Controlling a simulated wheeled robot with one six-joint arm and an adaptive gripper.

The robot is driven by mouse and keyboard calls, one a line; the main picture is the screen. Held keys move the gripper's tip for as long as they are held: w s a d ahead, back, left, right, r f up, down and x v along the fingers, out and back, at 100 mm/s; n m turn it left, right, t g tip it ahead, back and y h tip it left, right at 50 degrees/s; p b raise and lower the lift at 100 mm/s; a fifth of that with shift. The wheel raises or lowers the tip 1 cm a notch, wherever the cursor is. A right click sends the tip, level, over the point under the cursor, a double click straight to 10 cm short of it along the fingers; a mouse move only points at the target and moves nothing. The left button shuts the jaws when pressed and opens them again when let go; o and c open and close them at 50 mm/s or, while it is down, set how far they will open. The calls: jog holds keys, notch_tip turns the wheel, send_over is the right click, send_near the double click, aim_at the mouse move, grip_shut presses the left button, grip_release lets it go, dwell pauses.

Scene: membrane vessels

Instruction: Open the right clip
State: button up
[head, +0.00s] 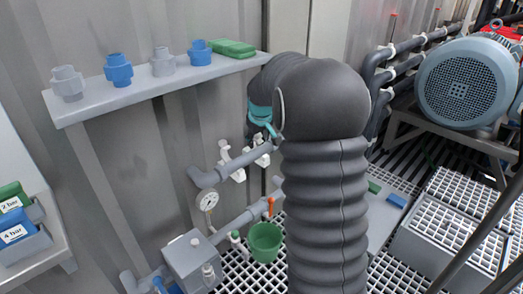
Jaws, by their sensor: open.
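Two white clips hold a grey pipe (208,179) in front of the metal wall. The left clip (226,153) shows clearly. The right clip (262,152) is partly hidden by my dark arm and gripper. I cannot tell whether the right clip is open or closed. My gripper (266,128), with teal parts, is just above the right clip. It is open, and most of it is hidden by my own arm. I cannot tell whether it touches the clip.
A shelf (95,107) with blue and grey fittings and a green block (232,48) is above left. A gauge (209,201), a lower pipe with an orange-handled valve (270,206) and a green bucket (265,242) are below. A motor (462,85) stands at right.

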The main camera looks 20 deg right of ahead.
jog(key=s+a, duration=0.2)
jog(key=s, duration=0.5)
jog(key=shift+s, duration=0.3)
jog(key=shift+a, duration=0.1)
